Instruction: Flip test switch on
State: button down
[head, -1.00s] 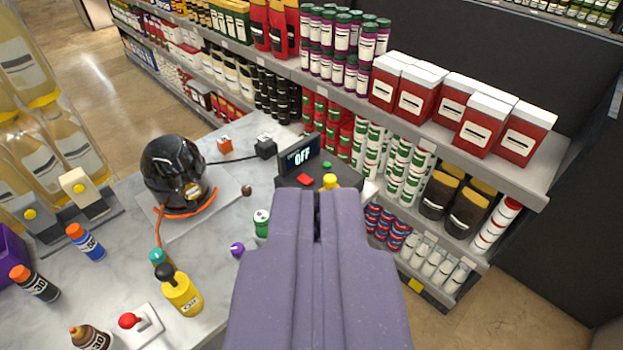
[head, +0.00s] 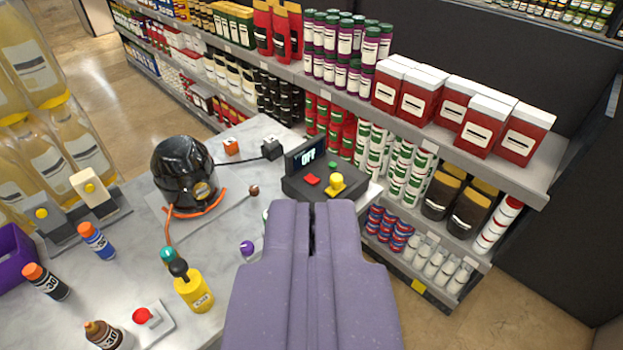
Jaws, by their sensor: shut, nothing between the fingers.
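I cannot tell for certain which control is the test switch. A dark control box (head: 292,184) stands at the counter's far right corner. Its small screen (head: 307,157) reads OFF. A red button (head: 312,180), a green button (head: 333,165) and a yellow knob (head: 337,182) sit on its top. My gripper (head: 312,204) is shut and empty. In the picture its tips lie just below the box, and the box's top is uncovered. Whether they touch anything is unclear. Another control with a red top on a white plate (head: 158,322) is at lower left.
A black pump (head: 182,170) with an orange hose stands on the marble counter (head: 225,205). A yellow bottle (head: 193,292) and small coloured bottles stand at left. Stocked shelves (head: 520,178) rise behind the box.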

aim_at(310, 179)
jog(key=i+l+u, duration=0.3)
jog(key=i, duration=0.35)
jog(key=i+l+u, duration=0.25)
jog(key=i, duration=0.4)
jog(key=i+l+u, duration=0.3)
jog(key=i+l, duration=0.25)
